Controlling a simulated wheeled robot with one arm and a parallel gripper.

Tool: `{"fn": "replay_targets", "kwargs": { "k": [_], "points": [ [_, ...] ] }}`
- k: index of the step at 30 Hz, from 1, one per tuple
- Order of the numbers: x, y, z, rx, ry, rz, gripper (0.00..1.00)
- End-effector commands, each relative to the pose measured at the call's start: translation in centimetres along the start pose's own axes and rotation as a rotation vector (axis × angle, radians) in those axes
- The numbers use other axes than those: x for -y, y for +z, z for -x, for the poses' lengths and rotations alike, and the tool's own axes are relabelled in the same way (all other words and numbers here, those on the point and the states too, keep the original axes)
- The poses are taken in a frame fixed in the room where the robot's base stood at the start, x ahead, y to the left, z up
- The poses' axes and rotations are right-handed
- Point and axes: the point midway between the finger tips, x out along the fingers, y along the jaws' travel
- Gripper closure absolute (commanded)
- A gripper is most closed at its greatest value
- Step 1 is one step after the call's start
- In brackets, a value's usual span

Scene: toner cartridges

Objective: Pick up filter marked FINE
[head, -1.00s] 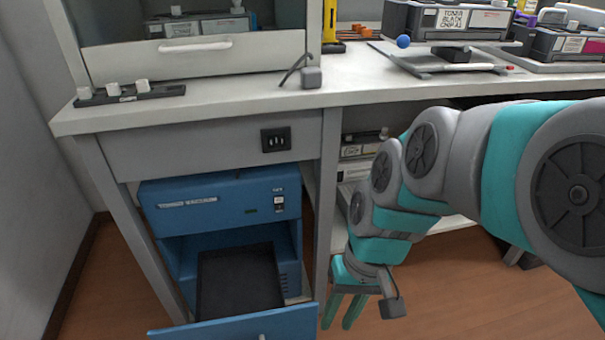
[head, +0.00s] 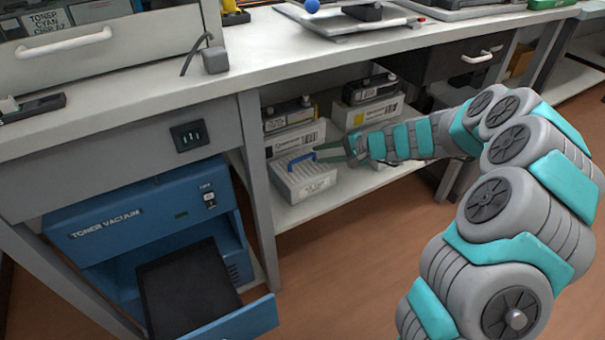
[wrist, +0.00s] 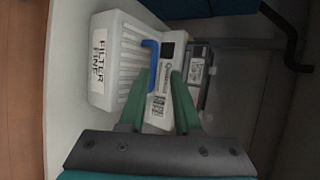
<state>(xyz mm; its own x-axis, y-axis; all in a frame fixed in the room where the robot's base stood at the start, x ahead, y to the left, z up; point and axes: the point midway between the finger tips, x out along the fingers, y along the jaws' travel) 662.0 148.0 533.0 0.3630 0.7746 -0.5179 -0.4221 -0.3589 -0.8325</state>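The filter is a white ribbed block (head: 306,183) on the lower shelf, with a blue handle (head: 297,161) on top. In the wrist view the filter (wrist: 122,62) carries a label reading FILTER FINE (wrist: 98,62), and its blue handle (wrist: 152,66) is on the side towards my gripper. My gripper (wrist: 159,80) is open, its green fingers pointing at the shelf. The handle's near end shows close to the left fingertip; I cannot tell whether they touch. In the head view my gripper (head: 325,152) is just right of the handle, its fingertips partly hidden.
White boxes (head: 296,138) with dark cartridges on top stand behind the filter and to its right (head: 368,110). The desk top (head: 270,60) is above the shelf. A blue toner vacuum (head: 140,220) with its drawer pulled out is at left. Front shelf space (head: 300,214) is clear.

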Motion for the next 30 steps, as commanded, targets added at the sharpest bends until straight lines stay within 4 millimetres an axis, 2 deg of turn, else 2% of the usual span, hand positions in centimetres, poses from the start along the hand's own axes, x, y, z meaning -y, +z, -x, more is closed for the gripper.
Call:
{"fn": "replay_targets", "kwargs": {
  "k": [3, 6, 14, 22, 30],
  "points": [
    [-0.8, -1.8, -0.5, -0.027, -0.010, -0.036, 0.68],
    [-1.0, -2.2, -1.1, -0.034, -0.012, -0.045, 0.68],
    [-0.9, -2.1, -3.6, -0.034, -0.014, -0.042, 0.68],
    [-1.2, -2.0, -7.4, -0.034, -0.012, -0.042, 0.68],
    [-1.1, -2.1, -8.3, -0.035, -0.014, -0.041, 0.68]
  ]
}}
